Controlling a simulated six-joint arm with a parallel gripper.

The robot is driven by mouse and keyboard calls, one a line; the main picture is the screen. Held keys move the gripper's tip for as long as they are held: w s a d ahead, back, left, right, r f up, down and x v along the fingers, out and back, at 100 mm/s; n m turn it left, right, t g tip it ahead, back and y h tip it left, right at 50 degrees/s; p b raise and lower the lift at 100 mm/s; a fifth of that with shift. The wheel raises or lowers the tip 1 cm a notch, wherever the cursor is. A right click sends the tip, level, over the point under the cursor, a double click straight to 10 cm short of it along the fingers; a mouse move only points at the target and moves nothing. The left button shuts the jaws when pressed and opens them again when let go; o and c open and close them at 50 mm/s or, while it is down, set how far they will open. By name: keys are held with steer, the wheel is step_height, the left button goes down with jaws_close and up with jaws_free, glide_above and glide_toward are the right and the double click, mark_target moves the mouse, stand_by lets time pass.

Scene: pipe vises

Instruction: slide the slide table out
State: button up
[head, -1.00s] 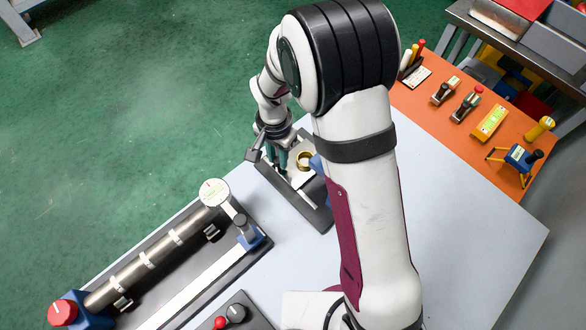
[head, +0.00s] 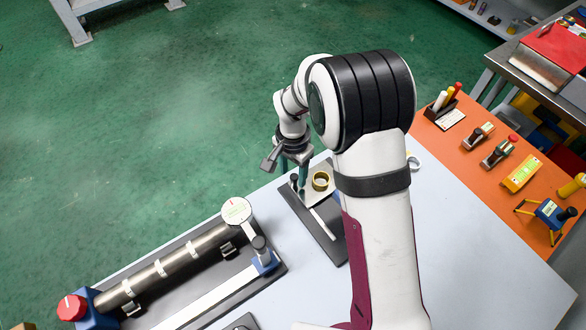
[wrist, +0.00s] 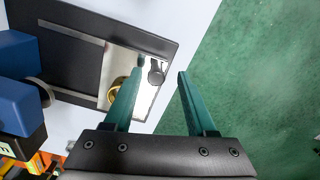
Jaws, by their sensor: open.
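The slide table is a bright metal plate (wrist: 145,82) on a dark rail base (wrist: 90,50), with a brass ring (wrist: 115,89) on top. The plate also shows in the head view with the ring (head: 320,181). A small dark knob (wrist: 157,73) stands at the plate's outer end. My gripper (wrist: 161,69) is open, its green fingers on either side of the knob in the wrist view. I cannot tell whether either finger touches it. In the head view my gripper (head: 293,177) hangs over the plate's outer end, and my arm hides part of the base.
A blue block (wrist: 20,80) stands by the base's inner end. A long pipe vise with a steel pipe (head: 180,262) lies to the left. An orange mat (head: 470,165) with several tools is at the right. Green floor lies beyond the table edge.

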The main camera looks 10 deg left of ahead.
step_height(320, 180, up, 16)
steer(key=shift+f, duration=0.1)
stand_by(0.4)
steer(key=s+d+r, duration=0.4)
steer(key=s+d, duration=0.5)
steer(key=s+d+f+y, duration=0.1)
steer(key=s+d, duration=0.1)
steer(key=s, duration=0.6)
steer(key=s+d+f, duration=0.1)
steer(key=s+d, duration=0.2)
steer(key=s, duration=0.5)
steer(key=shift+d+f+y, duration=0.15)
steer(key=shift+f+y, duration=0.15)
steer(key=shift+y, duration=0.1)
steer(key=shift+o, duration=0.2)
